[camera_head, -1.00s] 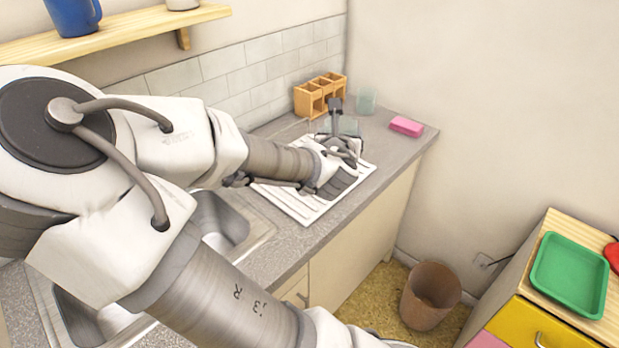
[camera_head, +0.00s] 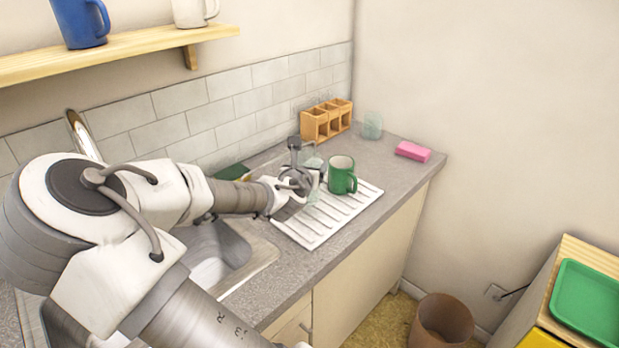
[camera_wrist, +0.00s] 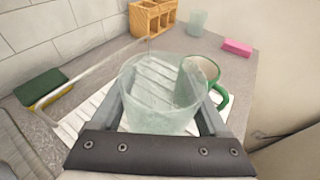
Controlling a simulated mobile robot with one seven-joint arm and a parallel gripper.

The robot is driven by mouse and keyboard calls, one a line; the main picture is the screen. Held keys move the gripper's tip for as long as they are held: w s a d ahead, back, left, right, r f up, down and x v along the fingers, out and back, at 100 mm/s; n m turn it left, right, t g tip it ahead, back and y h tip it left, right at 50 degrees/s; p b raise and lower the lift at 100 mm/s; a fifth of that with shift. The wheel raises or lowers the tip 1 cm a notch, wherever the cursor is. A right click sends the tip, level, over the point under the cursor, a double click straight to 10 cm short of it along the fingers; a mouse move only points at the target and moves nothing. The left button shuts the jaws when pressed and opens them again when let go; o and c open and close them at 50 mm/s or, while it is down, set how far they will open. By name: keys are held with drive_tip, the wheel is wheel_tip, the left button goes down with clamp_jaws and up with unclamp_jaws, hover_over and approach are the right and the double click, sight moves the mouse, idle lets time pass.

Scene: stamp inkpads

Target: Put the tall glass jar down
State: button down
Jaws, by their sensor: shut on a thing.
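My gripper (camera_wrist: 161,119) is shut on the tall glass jar (camera_wrist: 160,98), with a finger on each side of it in the wrist view. The jar is clear, pale greenish and open at the top. It appears upright over the white ribbed draining board (camera_head: 310,234), left of the green mug (camera_head: 341,176). In the head view my gripper (camera_head: 304,184) hides much of the jar. I cannot tell whether the jar's base touches the board. In the wrist view the mug (camera_wrist: 221,94) shows partly behind the jar's right side.
A wooden compartment box (camera_head: 326,121) and another glass (camera_head: 372,125) stand at the back of the counter. A pink sponge (camera_head: 413,151) lies to the right. A green sponge (camera_wrist: 42,87) lies left of the board. The steel sink (camera_head: 235,259) is left of the board.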

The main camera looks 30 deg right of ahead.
drive_tip(key=shift+f+b, duration=0.35)
drive_tip(key=shift+f, duration=1.1)
drive_tip(key=shift+f, duration=0.2)
unclamp_jaws()
drive_tip(key=shift+r, duration=0.15)
drive_tip(key=shift+s+a+r, duration=0.1)
drive_tip(key=p+v, duration=0.3)
drive_tip(key=v, duration=0.8)
drive_tip(key=shift+s+a+r, duration=0.15)
drive_tip(key=shift+s+r, duration=0.05)
drive_tip(key=shift+s, duration=0.1)
